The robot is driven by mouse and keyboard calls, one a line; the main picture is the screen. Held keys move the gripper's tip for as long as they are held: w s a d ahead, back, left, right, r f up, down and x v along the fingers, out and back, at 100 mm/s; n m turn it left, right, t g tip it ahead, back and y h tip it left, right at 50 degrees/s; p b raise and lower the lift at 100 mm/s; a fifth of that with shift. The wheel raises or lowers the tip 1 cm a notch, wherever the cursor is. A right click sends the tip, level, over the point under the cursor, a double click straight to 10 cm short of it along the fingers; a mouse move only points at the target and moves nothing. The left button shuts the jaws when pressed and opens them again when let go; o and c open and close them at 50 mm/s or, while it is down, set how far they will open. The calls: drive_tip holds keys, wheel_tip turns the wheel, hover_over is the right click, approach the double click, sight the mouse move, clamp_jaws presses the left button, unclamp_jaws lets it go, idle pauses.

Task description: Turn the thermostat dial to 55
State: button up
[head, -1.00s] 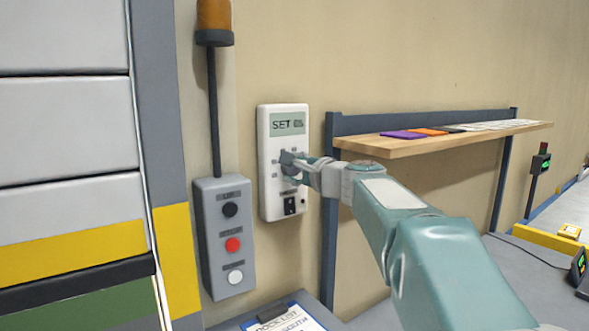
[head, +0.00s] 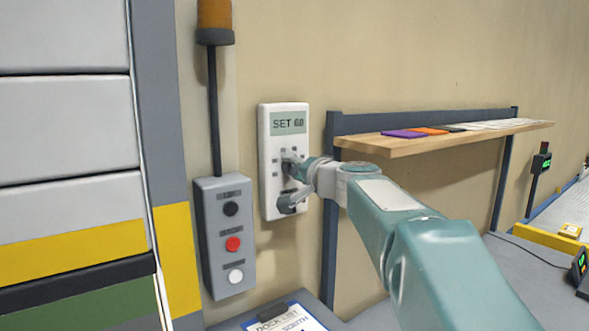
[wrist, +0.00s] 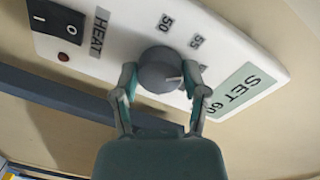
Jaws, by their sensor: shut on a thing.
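The thermostat (head: 265,180) is a white upright box on the wall, with a greenish display (head: 287,123) at its top. In the wrist view the display (wrist: 240,92) reads SET 60. The grey round dial (wrist: 158,68) has a white pointer mark on its right side, near my right finger. Labels 50 (wrist: 166,23) and 55 (wrist: 196,41) stand beside the dial; a further label near the right finger is partly hidden. My gripper (head: 296,182) is at the thermostat, its two fingers shut on the dial from opposite sides. In the head view the fingers cover much of it.
Below the dial is a black HEAT rocker switch (wrist: 56,21); a red light (wrist: 63,57) is beside it. A grey button box (head: 212,270) hangs left of the thermostat. A wooden shelf (head: 400,149) on a blue frame stands close on the right.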

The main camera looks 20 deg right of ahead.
drive_tip(key=n, duration=0.4)
drive_tip(key=shift+w+f+n+h, duration=0.1)
drive_tip(key=shift+f+n+h, duration=0.2)
drive_tip(key=shift+f, duration=0.1)
idle(0.5)
drive_tip(key=o, duration=1.1)
drive_tip(key=shift+o, duration=0.2)
drive_tip(key=shift+r, duration=0.1)
drive_tip(key=shift+r, duration=0.1)
